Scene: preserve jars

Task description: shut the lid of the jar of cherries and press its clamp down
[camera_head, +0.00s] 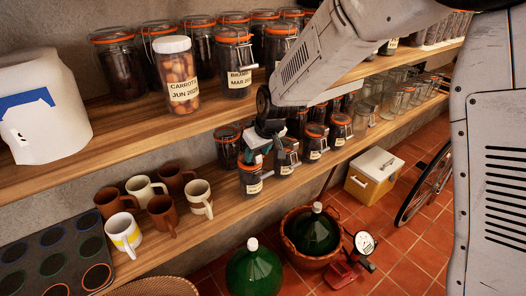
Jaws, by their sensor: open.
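Several clamp-lid jars with orange seals and dark contents stand on the lower shelf; their labels are too small to read, so I cannot tell for certain which holds cherries. The jar (250,184) at the front, right below my gripper, has dark contents and a small white label. My gripper (257,151) is open, pointing down over the top of this jar. It hides most of the jar's lid and clamp, so I cannot tell whether the lid is up or whether the fingers touch it.
More jars stand close behind and right of it (315,143). Mugs (160,212) stand to the left on the lower shelf (225,212). The upper shelf (130,118) bears a carrot jar (176,75) and a white jug (45,110). Green demijohns (254,272) stand on the floor.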

